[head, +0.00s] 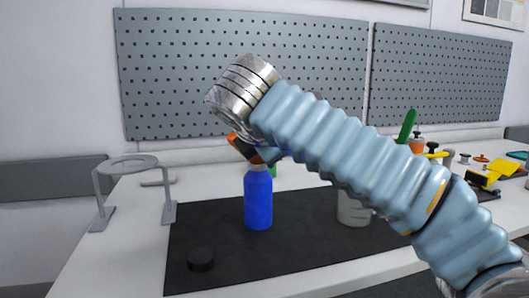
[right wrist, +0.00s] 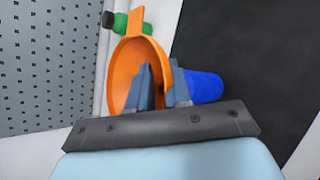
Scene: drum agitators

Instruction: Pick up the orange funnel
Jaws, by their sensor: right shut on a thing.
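The orange funnel (right wrist: 125,72) fills the middle of the right wrist view, its wide bowl facing left, with a tab at its top edge. My right gripper (right wrist: 160,82) is shut on the funnel's wall, one finger inside the bowl and one outside. In the head view a small part of the funnel (head: 240,146) shows below my right wrist, above the blue bottle (head: 258,200). The arm hides most of the funnel and the gripper there. The bottle also shows behind the fingers in the right wrist view (right wrist: 205,86). I cannot tell if funnel and bottle touch. My left gripper is out of view.
A grey ring stand (head: 104,190) is at the left of the white table. A black cap (head: 201,259) lies on the black mat (head: 290,270). A pale container (head: 352,209) stands behind my right arm. Several tools and parts lie at the far right.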

